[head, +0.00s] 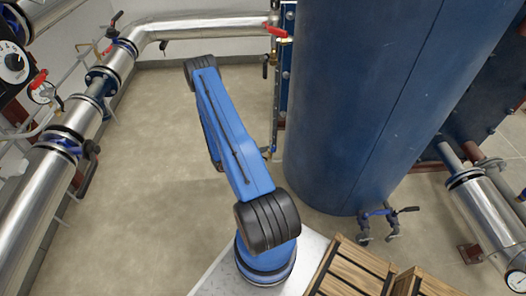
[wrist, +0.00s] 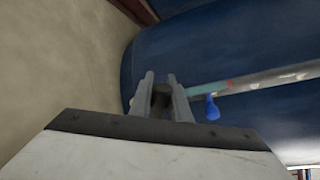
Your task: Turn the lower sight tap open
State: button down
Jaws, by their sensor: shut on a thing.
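In the wrist view, my gripper (wrist: 161,78) has its two grey fingers on either side of a dark stub (wrist: 161,98), which looks like the lower sight tap. The fingers are shut on it; its lever's angle is hard to tell. The pale sight tube (wrist: 250,82) runs right from there along the blue tank. A small blue handle (wrist: 212,108) hangs just right of the fingers, apart from them. In the head view, the sight tube's lower end (head: 267,152) shows beside my arm. My gripper is hidden there behind the arm.
The large blue tank (head: 350,100) stands close right of my arm. Silver pipes (head: 40,195) line the left wall. Wooden crates (head: 350,270) stand in front. The floor at left is clear.

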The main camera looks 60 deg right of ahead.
jog(key=c, duration=1.7)
grip_release()
jog(key=shift+o, duration=0.2)
jog(key=shift+w+a, duration=0.1)
jog(key=v, duration=1.7)
jog(key=shift+a, duration=0.1)
